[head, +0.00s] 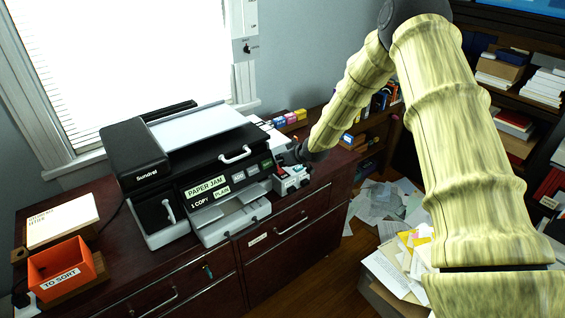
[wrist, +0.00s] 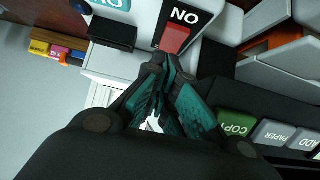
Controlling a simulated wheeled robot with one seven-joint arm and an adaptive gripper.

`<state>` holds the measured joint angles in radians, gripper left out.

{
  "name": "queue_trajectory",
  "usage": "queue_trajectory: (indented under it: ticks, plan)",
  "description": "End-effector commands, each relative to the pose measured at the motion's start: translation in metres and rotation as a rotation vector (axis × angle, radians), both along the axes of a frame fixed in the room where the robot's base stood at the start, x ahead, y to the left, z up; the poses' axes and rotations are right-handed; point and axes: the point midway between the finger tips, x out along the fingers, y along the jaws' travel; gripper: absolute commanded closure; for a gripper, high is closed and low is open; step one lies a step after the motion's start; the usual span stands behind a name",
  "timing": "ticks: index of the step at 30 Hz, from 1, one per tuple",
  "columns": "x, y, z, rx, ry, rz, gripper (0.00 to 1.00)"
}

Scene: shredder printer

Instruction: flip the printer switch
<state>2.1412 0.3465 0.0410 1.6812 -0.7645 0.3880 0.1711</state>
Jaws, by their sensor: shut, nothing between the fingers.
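The black and white printer (head: 190,172) stands on the cabinet at the left, with PAPER JAM and 1 COPY labels on its front. A small white switch box (head: 291,182) sits against its right side. My gripper (head: 287,159) is over the box. In the wrist view its fingertips (wrist: 166,66) are together just below the red switch; I cannot tell whether they touch it.
Green COPY (wrist: 236,123) and grey PAPER buttons lie right of the fingers. An orange TO SORT tray (head: 66,268) and a white box are at the left of the cabinet (head: 330,205). Paper piles (head: 385,205) cover the floor at right. A wall switch (head: 247,49) is beside the window.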

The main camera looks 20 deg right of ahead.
Motion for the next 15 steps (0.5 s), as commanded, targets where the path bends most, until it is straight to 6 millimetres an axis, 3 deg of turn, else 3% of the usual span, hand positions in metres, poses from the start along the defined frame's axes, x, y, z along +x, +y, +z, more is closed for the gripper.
queue_trajectory:
  ticks: [4,5,15]
  plan:
    - [-0.002,0.001,0.025,0.0,0.0,0.001,1.0]
    - [-0.005,0.0,0.02,0.0,0.001,0.001,1.0]
    - [-0.032,-0.009,0.04,0.001,-0.001,0.001,1.0]
